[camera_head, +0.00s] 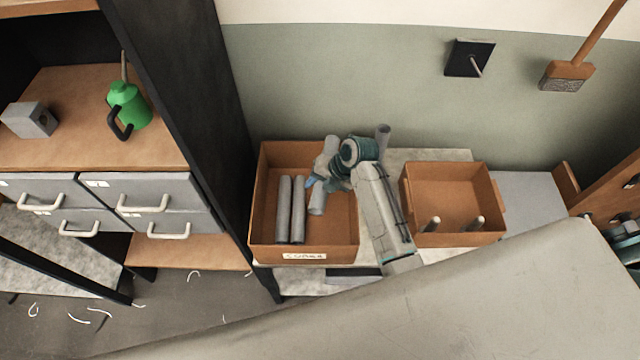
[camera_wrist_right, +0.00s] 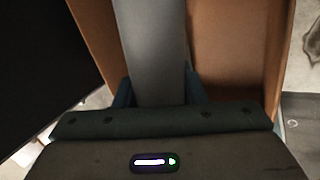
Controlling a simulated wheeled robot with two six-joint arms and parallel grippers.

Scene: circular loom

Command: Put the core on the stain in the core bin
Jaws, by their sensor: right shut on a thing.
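The core bin (camera_head: 262,215) is an open brown box with a white label on its front, standing on a low pale surface. Two grey cores (camera_head: 284,210) lie side by side in its left part. My right gripper (camera_head: 318,184) is over the right part of the bin, shut on a grey core (camera_head: 317,203) that is tilted. In the right wrist view the held core (camera_wrist_right: 152,50) runs away between the fingers, with brown bin walls on both sides. Whether it touches the bin floor I cannot tell. My left gripper is not in view.
A second brown box (camera_head: 450,238) with short pegs showing stands to the right. A dark post (camera_head: 185,90) rises close to the bin's left. A large grey surface (camera_head: 430,310) fills the front. A dark patch (camera_wrist_right: 313,42) shows at the right wrist view's edge.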

